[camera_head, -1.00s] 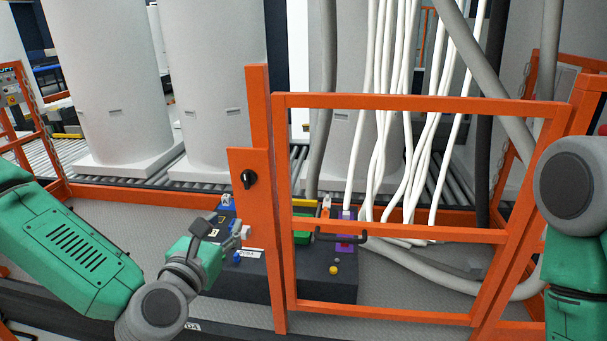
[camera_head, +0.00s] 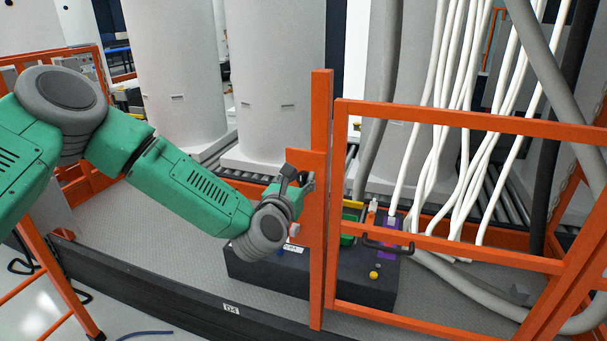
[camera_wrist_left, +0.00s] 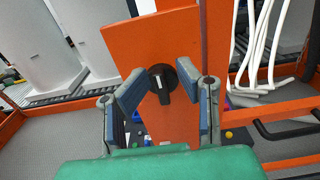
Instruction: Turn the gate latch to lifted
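The gate latch is a black knob (camera_wrist_left: 162,84) with a white mark, on an orange plate (camera_wrist_left: 136,50) of the gate post. In the left wrist view its grip part stands roughly upright. My left gripper (camera_wrist_left: 160,92) is open, with one blue-padded finger on each side of the knob and a gap visible to both. In the head view my left gripper (camera_head: 302,182) is at the plate and mostly hides the knob. The orange gate (camera_head: 455,117) is to the right of the post (camera_head: 320,130). My right gripper is not in view.
A black handle (camera_head: 388,247) sits on the gate's middle bar. A dark box (camera_head: 345,280) with coloured parts stands behind the gate. White cables (camera_head: 440,130) hang above it. Large white cylinders (camera_head: 270,80) stand behind on rollers. The platform floor at left is clear.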

